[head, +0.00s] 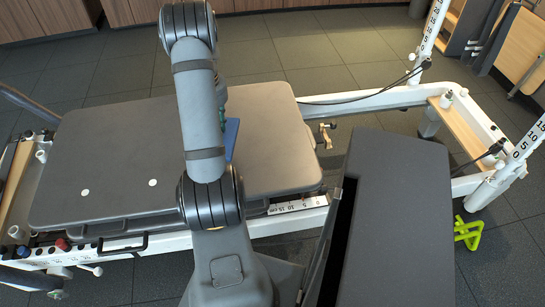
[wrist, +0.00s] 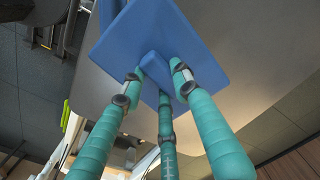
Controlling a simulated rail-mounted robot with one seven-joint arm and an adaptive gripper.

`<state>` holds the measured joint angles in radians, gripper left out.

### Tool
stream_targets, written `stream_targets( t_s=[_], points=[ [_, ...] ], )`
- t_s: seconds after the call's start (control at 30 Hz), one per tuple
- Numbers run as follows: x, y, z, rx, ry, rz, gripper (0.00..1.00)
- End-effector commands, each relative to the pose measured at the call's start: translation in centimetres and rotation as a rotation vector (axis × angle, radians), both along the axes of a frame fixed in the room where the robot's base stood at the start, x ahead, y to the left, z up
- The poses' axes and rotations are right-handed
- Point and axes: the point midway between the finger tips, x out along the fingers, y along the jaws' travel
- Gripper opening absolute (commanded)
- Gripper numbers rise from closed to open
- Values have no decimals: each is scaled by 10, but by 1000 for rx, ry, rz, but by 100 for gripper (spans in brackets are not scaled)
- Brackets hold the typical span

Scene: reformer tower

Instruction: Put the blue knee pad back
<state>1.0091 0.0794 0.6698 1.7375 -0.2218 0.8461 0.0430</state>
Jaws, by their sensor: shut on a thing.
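The blue knee pad (wrist: 185,35) fills the upper middle of the wrist view, a flat square plate with a raised block on the face toward me. My gripper (wrist: 158,78) has three teal fingers, which close around that block and hold the pad. In the head view my arm hides most of the gripper; a blue sliver of the pad (head: 231,138) shows just right of the arm, over the grey reformer carriage (head: 110,150). I cannot tell the pad's height above the carriage.
A dark grey box (head: 400,200) stands at the front right, with a dark narrow opening along its left side. The white reformer frame (head: 350,97) runs behind it. A lime-green object (head: 467,232) lies on the floor.

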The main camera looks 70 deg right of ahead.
Motion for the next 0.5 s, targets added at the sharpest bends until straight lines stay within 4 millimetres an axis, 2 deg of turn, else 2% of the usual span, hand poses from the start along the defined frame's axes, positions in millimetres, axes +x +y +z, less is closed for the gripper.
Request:
stream_targets(
  t_s=[0.03, 0.17, 0.2, 0.3, 0.4, 0.5],
  points=[
    [-30, -15, -1, -2, -1, -73, 1],
    [-103, -40, -1, -6, -2, -246, 1],
    [-126, -46, 0, -7, -3, -301, 1],
    [-183, -53, 1, -11, -3, -433, 1],
    [-232, -53, 2, -12, -3, -542, 1],
    [-267, -49, 4, -11, -3, -612, 1]
  ],
)
